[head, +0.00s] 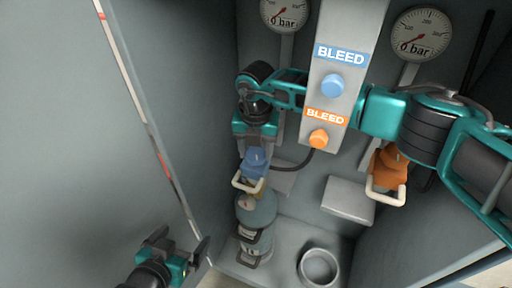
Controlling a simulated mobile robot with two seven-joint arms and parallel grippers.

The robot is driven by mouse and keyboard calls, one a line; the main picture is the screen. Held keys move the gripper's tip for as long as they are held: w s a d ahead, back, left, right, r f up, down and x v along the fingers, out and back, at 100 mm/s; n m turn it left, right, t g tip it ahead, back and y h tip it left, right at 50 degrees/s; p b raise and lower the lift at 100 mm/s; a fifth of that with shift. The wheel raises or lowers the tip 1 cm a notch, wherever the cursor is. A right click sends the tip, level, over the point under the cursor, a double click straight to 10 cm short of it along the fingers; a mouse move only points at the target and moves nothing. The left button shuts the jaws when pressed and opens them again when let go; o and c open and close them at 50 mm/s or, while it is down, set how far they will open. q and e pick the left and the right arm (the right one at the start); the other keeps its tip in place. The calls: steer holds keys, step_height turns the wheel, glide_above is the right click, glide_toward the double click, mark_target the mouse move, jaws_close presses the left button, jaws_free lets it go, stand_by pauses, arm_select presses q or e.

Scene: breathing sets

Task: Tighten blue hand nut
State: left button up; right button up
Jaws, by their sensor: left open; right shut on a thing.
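The blue hand nut (257,163) has a pale U-shaped handle at its front and sits above a blue-grey cylinder (257,211) at the back left of the cabinet. My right arm comes in from the right, passes behind the grey bleed panel and bends down at the left. My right gripper (256,147) is directly above the blue hand nut and shut on it; its fingertips are hard to make out. My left gripper (180,245) is low at the left, open and empty, apart from the nut.
The grey bleed panel (345,30) hangs in front, with a blue knob (333,85) and an orange knob (319,139). Two gauges (284,12) (420,34) are behind. An orange hand nut (389,165) is at the right. An empty ring holder (319,268) stands on the floor.

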mark_target(256, 152)
steer(key=o, duration=1)
steer(key=shift+o, duration=0.2)
step_height(256, 152, up, 13)
steer(key=shift+p, duration=0.4)
